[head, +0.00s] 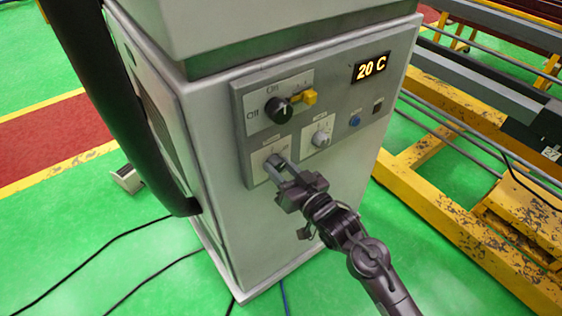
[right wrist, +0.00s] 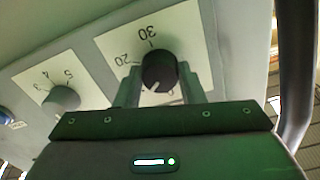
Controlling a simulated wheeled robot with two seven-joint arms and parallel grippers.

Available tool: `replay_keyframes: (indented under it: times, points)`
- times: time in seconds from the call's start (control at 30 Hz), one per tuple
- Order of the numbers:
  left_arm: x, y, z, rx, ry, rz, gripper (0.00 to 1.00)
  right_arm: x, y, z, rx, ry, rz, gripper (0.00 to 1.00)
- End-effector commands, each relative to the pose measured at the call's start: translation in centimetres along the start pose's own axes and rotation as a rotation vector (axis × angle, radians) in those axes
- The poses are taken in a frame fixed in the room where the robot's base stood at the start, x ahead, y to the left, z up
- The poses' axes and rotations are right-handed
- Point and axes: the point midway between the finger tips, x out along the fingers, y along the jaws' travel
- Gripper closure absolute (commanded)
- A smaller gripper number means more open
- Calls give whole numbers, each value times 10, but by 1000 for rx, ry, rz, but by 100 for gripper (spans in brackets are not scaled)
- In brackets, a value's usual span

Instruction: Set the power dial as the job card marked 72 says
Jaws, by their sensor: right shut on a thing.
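My right gripper (head: 279,172) is at the lower left of the cabinet's control panel (head: 345,108). In the right wrist view, its two fingers stand on either side of a dark round dial (right wrist: 158,72) and are shut on it. The dial's white plate shows 20 and 30; other marks are partly hidden by the fingers. A pale mark shows on the dial's lower part. A grey knob (head: 320,138) sits to the right of the gripper; in the right wrist view its plate (right wrist: 62,98) shows 3, 4 and 5. My left gripper is not in view.
Above are a black Off/On switch (head: 279,109) with a yellow piece (head: 304,97) and a display (head: 370,67) reading 20 C. A blue button (head: 354,120) is at right. Yellow framework (head: 430,200) stands right of the cabinet. Cables (head: 130,235) lie on the green floor.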

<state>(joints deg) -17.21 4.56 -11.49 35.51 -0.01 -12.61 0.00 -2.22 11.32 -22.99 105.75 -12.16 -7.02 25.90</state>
Motion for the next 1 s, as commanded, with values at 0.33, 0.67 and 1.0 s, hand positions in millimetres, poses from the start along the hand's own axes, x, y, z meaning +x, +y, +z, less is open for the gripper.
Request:
replay_keyframes:
  times: [0.33, 0.67, 1.0]
  points:
    - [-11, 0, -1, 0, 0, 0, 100, 0, 0, 0, 108, 0, 1, 87]
    - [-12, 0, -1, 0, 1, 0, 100, 0, 0, 0, 120, 1, 0, 87]
    - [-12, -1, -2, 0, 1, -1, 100, 0, 0, 0, 119, 1, 0, 43]
